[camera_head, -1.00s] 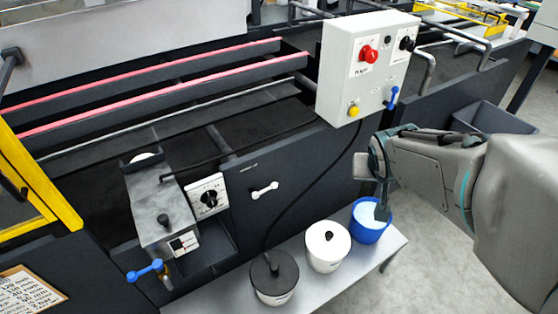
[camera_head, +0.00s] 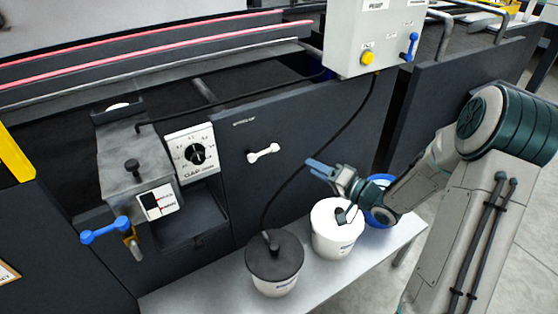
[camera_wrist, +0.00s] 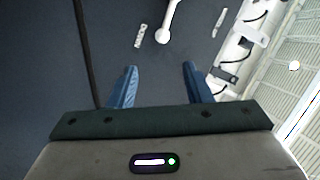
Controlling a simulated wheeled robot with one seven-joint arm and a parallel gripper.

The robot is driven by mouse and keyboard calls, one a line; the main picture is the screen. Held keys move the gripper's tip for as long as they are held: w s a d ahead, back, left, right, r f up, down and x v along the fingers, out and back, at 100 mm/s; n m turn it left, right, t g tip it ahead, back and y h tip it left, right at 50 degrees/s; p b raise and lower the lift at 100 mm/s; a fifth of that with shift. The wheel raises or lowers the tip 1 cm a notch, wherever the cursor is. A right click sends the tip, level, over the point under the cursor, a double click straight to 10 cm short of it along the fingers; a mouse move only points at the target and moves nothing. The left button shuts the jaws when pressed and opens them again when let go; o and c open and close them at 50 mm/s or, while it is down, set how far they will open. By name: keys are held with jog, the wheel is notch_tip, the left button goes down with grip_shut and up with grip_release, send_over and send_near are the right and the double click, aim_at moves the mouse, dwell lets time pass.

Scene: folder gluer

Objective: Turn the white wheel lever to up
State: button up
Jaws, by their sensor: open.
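The white wheel lever (camera_head: 263,152) is a short white bar with rounded ends on the dark front panel. It lies nearly level in the head view, its right end slightly higher. My gripper (camera_head: 318,167) is open and empty, to the right of the lever and a little lower, apart from it. In the wrist view the lever (camera_wrist: 169,22) shows at the top edge, beyond the two blue fingertips (camera_wrist: 159,69), with one end out of frame. Small labels flank it there, too small to read.
Below stand a black-lidded pot (camera_head: 275,265), a white pot (camera_head: 335,230) and a blue bucket (camera_head: 381,214) on a grey bench (camera_head: 215,292). A black cable (camera_head: 312,160) runs down the panel near my gripper. A control box (camera_head: 350,35) hangs above; a blue-handled valve (camera_head: 105,231) is left.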

aim_at(263, 152)
jog(key=b+x, duration=0.2)
jog(key=x, duration=1.1)
jog(key=shift+a+b, duration=0.3)
jog(key=shift+a, duration=0.1)
jog(key=shift+w+r, duration=0.1)
jog(key=shift+w, duration=0.05)
jog(key=shift+c, duration=0.4)
grip_shut()
